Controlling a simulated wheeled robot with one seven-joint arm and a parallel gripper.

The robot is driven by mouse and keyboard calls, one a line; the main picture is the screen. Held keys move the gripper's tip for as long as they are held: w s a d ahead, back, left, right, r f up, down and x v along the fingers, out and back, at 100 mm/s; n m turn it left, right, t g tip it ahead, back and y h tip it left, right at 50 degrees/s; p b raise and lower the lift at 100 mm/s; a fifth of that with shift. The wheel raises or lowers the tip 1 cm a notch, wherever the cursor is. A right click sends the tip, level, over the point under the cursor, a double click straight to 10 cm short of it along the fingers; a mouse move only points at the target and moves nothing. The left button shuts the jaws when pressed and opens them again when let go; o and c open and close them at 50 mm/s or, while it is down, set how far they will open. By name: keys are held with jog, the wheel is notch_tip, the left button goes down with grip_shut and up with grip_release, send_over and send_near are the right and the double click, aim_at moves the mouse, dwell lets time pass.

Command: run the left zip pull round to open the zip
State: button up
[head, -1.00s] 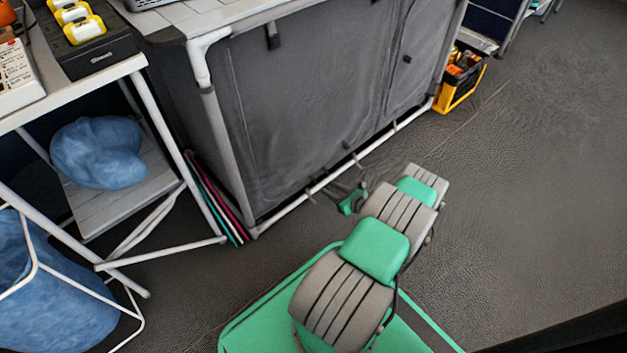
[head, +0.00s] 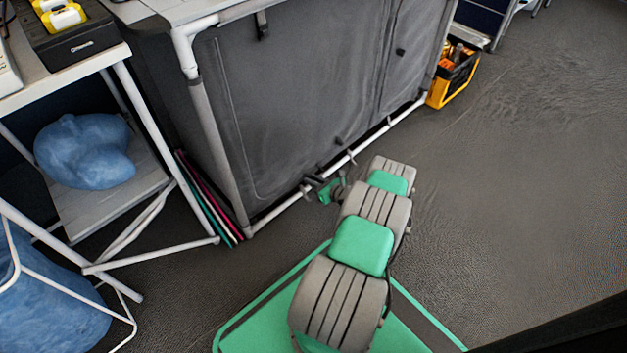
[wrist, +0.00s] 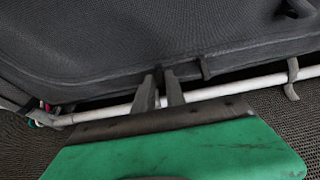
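The dark grey fabric front (head: 290,90) of the cabinet fills the middle of the head view. A curved zip seam (head: 232,110) runs down its left side and along the bottom. My gripper (head: 312,184) is low at the bottom edge of the fabric, near the white rail. In the wrist view its two grey fingers (wrist: 160,80) stand apart, tips at the fabric's lower edge. A small dark piece shows between the tips; I cannot tell whether it is the zip pull or whether they touch it. My green wrist part hides what lies below.
The white bottom rail (head: 350,153) runs close behind my fingers, with dark straps (wrist: 291,80) around it. White shelf legs (head: 150,120) and a blue bag (head: 85,150) stand at left. A yellow-black crate (head: 453,78) is at far right. The floor at right is clear.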

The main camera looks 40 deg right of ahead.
grip_shut()
dwell(0.9)
